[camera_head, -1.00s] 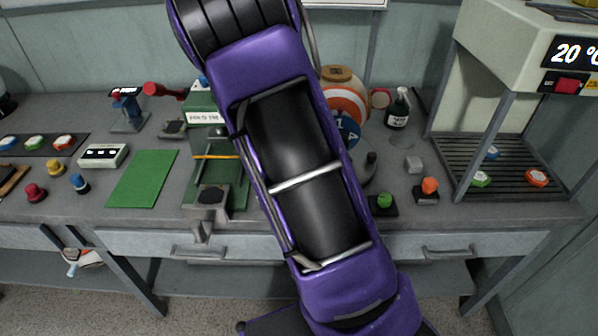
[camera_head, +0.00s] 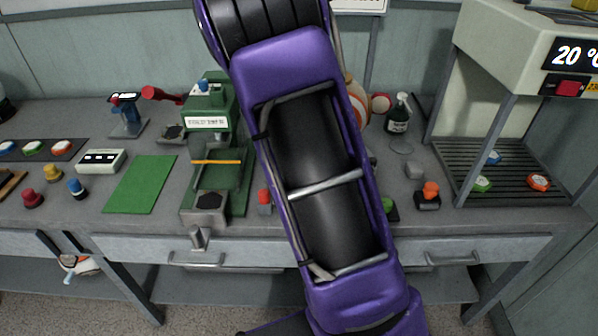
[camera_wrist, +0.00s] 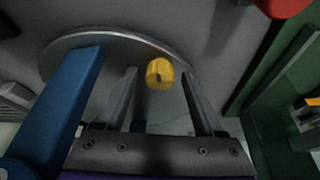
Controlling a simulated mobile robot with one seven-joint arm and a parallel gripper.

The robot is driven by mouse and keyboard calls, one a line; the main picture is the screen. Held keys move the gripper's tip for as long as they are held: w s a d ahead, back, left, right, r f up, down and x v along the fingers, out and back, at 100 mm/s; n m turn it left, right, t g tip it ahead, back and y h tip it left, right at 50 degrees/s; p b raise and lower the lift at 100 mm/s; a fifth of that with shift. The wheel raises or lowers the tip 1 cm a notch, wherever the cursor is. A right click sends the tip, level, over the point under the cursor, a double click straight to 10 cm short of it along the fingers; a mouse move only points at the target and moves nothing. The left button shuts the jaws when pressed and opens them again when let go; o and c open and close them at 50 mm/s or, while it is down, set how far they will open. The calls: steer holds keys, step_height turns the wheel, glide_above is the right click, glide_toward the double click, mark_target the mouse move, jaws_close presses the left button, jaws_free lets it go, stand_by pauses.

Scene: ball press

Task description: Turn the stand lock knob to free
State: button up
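In the wrist view a small yellow knob (camera_wrist: 159,74) with a dark mark on its face, which looks like the stand lock knob, sits in front of a round grey plate (camera_wrist: 62,50). My gripper (camera_wrist: 158,78) is open, one finger on each side of the knob, with a narrow gap showing on both sides. A blue post (camera_wrist: 62,110) slants up just left of the left finger. In the head view my purple arm hides the gripper, the knob and most of the stand. Part of an orange-and-white ball (camera_head: 357,100) shows behind the arm.
A green press (camera_head: 205,105) stands left of my arm; its green side (camera_wrist: 268,60) shows at right in the wrist view. A red button (camera_head: 264,198) is between press and arm. A bottle (camera_head: 398,118) and an orange-topped button (camera_head: 430,190) are to the right.

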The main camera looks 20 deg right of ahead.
steer(key=p+v, duration=0.5)
steer(key=v, duration=1.2)
steer(key=shift+r, duration=0.25)
